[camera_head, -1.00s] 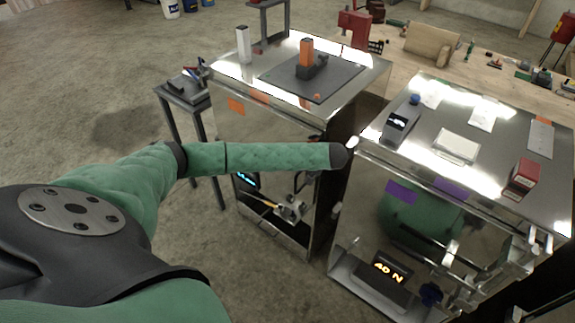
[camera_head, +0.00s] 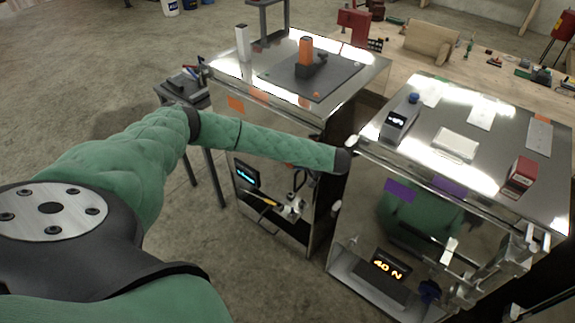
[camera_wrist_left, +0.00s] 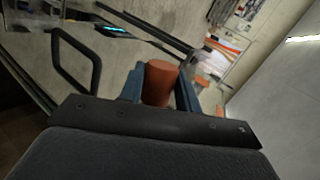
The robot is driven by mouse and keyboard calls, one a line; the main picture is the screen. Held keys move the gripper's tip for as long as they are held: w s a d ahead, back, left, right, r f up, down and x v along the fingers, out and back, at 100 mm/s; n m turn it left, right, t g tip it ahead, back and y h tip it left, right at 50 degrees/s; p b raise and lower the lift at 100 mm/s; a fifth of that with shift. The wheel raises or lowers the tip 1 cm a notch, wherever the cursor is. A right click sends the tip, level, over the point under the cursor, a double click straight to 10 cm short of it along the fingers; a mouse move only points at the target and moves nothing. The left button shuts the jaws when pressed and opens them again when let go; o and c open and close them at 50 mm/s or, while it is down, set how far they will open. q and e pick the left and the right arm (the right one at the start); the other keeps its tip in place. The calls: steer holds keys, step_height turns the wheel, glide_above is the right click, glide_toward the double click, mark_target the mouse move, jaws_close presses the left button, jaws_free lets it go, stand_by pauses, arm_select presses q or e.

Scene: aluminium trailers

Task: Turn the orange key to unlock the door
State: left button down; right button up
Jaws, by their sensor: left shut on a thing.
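In the left wrist view my left gripper (camera_wrist_left: 160,88) is shut on a round orange piece, which I take to be the orange key (camera_wrist_left: 158,80); its blue fingers sit on either side of it. What the key sits in is hidden. A black loop handle (camera_wrist_left: 92,62) is to the left of the gripper. In the head view my green left arm reaches across the front of the left aluminium cabinet (camera_head: 232,125). The gripper and key cannot be made out clearly there. My right gripper is not in view.
A cyan-lit display (camera_head: 246,175) is in the left cabinet's front. The right cabinet (camera_head: 400,160) has a "40 N" display (camera_head: 388,265) low in front. A small side table (camera_head: 183,92) stands left.

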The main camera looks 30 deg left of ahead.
arm_select(q)
steer(key=c, duration=0.9)
jaws_free()
steer(key=shift+a+f, duration=0.1)
steer(key=shift+w, duration=0.1)
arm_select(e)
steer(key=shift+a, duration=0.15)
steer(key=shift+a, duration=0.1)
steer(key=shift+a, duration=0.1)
arm_select(q)
steer(key=shift+s, duration=0.5)
steer(key=s, duration=0.2)
steer(key=s+f, duration=0.1)
steer(key=s, duration=0.4)
steer(key=shift+a+f, duration=0.35)
